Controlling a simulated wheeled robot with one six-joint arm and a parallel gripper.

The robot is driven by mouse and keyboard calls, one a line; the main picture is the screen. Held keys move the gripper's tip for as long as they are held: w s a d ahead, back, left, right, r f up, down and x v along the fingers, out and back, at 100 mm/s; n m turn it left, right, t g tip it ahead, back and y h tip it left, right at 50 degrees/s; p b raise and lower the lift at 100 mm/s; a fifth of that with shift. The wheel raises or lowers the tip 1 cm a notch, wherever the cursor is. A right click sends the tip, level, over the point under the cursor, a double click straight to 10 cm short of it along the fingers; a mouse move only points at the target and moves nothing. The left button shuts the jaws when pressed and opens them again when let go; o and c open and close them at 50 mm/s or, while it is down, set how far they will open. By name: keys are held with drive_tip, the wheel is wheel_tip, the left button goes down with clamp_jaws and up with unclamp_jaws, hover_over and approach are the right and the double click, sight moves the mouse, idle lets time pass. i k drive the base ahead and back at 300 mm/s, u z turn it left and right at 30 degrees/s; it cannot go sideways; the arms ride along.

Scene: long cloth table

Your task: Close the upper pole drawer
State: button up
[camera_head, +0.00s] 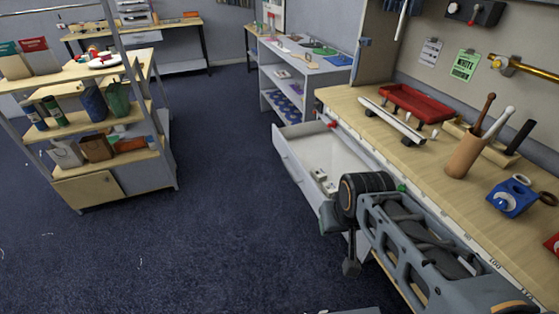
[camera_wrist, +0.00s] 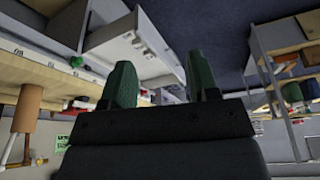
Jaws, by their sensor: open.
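The open drawer (camera_head: 296,173) is white and sticks out from the long wooden bench, its front panel facing left over the floor. Small white items lie inside it. My arm's dark wrist stands at its near end in the head view and covers that corner. In the wrist view, which looks upside down, the drawer (camera_wrist: 124,36) shows above and beyond my fingers. My gripper (camera_wrist: 158,84) has two green fingers set apart, with nothing between them. I cannot tell whether a finger touches the drawer. The fingertips are not clear in the head view.
The bench top (camera_head: 345,98) holds a red tray (camera_head: 415,103), a wooden cup with tools (camera_head: 464,155) and a blue item (camera_head: 512,198). A red knob (camera_head: 332,124) and a green knob (camera_head: 402,188) sit along its edge. A shelf (camera_head: 88,190) stands left; the blue floor between is clear.

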sight(303, 148)
drive_tip(key=z, duration=0.45)
drive_tip(key=k, duration=0.6)
drive_tip(key=i, duration=1.05)
drive_tip(key=u, duration=1.4)
drive_tip(key=i, duration=0.35)
drive_tip(key=u, duration=0.3)
